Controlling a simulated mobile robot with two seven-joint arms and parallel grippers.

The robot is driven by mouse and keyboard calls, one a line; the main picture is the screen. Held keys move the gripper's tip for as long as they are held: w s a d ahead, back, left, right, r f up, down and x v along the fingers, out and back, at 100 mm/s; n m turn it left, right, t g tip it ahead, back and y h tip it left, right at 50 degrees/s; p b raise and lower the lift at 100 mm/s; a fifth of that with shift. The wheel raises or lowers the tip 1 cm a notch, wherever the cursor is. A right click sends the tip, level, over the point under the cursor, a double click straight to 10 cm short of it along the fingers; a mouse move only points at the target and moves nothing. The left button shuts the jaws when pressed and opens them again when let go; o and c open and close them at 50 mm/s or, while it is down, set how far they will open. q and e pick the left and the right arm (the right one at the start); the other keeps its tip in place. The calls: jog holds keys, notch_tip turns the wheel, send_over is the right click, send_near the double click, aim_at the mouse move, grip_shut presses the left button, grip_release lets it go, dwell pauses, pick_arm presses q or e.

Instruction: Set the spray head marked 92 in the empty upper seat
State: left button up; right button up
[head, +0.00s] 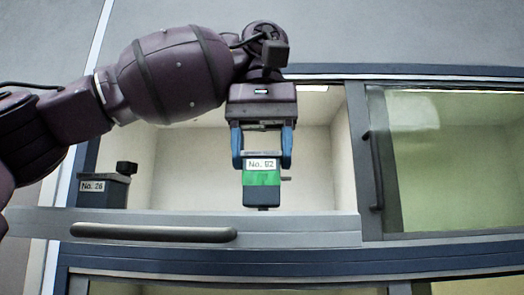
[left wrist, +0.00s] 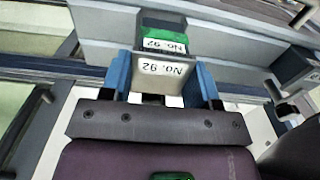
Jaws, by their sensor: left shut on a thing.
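The spray head marked 92 (head: 262,180) is a dark block with a green band and a white "No. 92" label. My left gripper (head: 262,160) is shut on its upper part, with one blue finger on each side. The head hangs upright in front of the pale upper opening, just above the sill's top edge in the picture. In the left wrist view the spray head (left wrist: 165,42) shows between the fingers, with two "No. 92" labels. I cannot make out the empty upper seat. My right gripper is out of view.
A dark block labelled "No. 26" (head: 104,188) stands at the opening's left end. The grey front panel (head: 300,232) with a long dark handle (head: 153,232) runs below. A glass door (head: 455,160) covers the right side. Free room lies between the No. 26 block and the held head.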

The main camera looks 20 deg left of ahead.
pick_arm(q)
jog(key=shift+f+b, duration=0.55)
jog(key=shift+f, duration=0.75)
dwell(0.9)
jog(key=o, duration=1.1)
notch_tip(320, 180, up, 3)
jog(key=shift+f+p, duration=0.1)
jog(key=shift+p, duration=0.6)
jog(key=shift+r, duration=2.7)
jog(key=shift+w+d+r, duration=0.1)
jog(key=shift+r, duration=1.2)
